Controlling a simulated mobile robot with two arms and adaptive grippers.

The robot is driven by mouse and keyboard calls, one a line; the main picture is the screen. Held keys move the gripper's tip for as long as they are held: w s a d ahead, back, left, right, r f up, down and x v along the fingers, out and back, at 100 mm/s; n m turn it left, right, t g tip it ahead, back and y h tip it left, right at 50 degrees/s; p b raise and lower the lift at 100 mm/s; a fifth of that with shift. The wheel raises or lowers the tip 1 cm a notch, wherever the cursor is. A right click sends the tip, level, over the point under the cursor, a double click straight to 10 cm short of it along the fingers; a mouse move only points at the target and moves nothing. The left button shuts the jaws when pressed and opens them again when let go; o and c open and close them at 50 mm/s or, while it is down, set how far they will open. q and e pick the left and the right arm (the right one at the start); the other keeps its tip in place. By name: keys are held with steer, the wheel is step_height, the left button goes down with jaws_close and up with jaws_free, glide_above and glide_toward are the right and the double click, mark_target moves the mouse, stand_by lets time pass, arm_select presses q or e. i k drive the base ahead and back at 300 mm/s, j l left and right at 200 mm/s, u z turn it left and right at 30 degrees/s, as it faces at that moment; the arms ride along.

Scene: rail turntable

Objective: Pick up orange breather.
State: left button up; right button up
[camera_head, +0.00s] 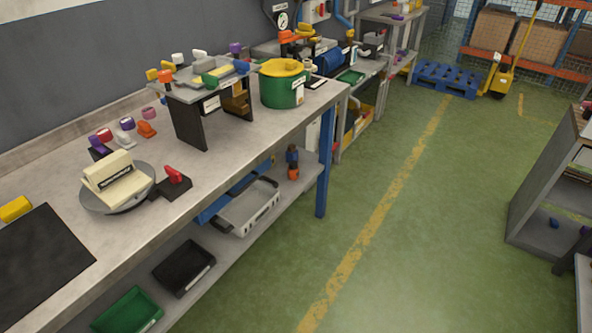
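A small orange fitting (147,129) lies on the grey workbench (60,177), behind the round grey turntable plate (132,204). Another small orange piece (166,77) sits on the left end of the raised stand (190,120). A third orange piece (293,173) is on the lower shelf, close to a dark one. They are too small to tell for certain which is the breather. Neither of my grippers is in view.
A cream block (117,180) sits on the turntable, beside a red-handled black part (173,182). A green pot with a yellow lid (283,84) stands farther along the bench. The green floor (420,220) to the right is clear.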

mark_target(294, 175)
steer(key=i+l+u, duration=0.1)
steer(key=u, duration=0.3)
steer(key=i+l+u, duration=0.15)
steer(key=u, duration=0.25)
steer(key=i+l+u, duration=0.1)
steer(key=l+u, duration=0.15)
steer(key=u, duration=0.2)
